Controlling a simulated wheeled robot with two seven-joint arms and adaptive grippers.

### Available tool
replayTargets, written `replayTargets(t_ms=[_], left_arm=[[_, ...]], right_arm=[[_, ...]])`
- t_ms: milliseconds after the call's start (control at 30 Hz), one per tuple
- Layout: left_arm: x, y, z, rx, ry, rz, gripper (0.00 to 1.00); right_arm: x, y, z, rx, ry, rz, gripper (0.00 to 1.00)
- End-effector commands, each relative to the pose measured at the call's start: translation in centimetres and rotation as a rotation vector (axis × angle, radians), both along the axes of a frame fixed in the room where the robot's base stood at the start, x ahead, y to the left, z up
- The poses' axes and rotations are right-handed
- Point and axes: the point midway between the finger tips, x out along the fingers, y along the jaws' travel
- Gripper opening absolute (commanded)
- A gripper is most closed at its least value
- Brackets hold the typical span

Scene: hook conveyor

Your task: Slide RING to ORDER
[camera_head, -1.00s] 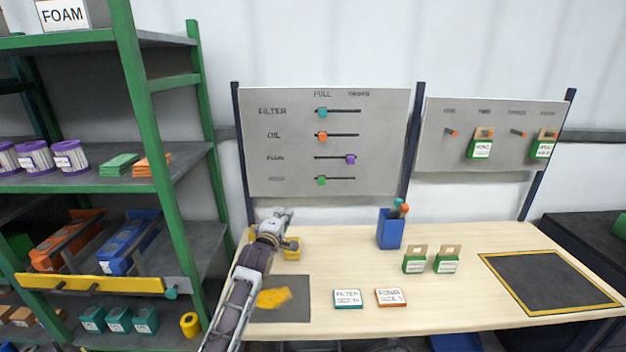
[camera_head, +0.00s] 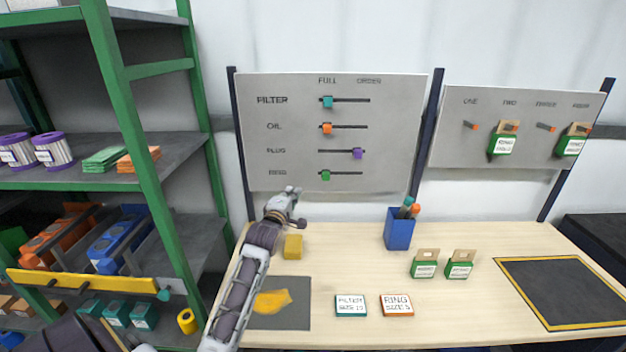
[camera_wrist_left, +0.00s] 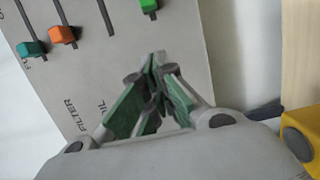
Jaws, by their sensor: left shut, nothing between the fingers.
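The slider board (camera_head: 275,85) stands at the back of the table with columns FULL and ORDER. The green RING slider (camera_head: 325,175) sits at the left, FULL end of its slot. It also shows at the top edge of the left wrist view (camera_wrist_left: 149,5). My left gripper (camera_head: 296,192) is shut and empty, below and left of the RING slider and apart from it. Its closed fingertips (camera_wrist_left: 157,56) point toward the board. My right gripper is in neither view.
The teal FILTER slider (camera_head: 327,102) and orange OIL slider (camera_head: 326,128) are at FULL; the purple PLUG slider (camera_head: 357,153) is toward ORDER. A yellow block (camera_head: 292,247), blue cup (camera_head: 399,230) and cards lie on the table. A green shelf (camera_head: 135,110) stands left.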

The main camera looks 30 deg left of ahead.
Motion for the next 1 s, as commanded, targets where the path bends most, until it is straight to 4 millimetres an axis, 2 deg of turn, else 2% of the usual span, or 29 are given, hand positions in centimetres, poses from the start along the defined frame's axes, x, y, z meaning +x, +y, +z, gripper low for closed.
replayTargets(t_ms=[367,1000], left_arm=[[0.7,0.2,0.1,0.001,-0.001,0.0,0.0],[5.9,1.8,0.1,0.001,-0.001,0.0,0.0]], right_arm=[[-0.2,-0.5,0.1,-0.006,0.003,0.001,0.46],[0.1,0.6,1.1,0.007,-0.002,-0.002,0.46]])
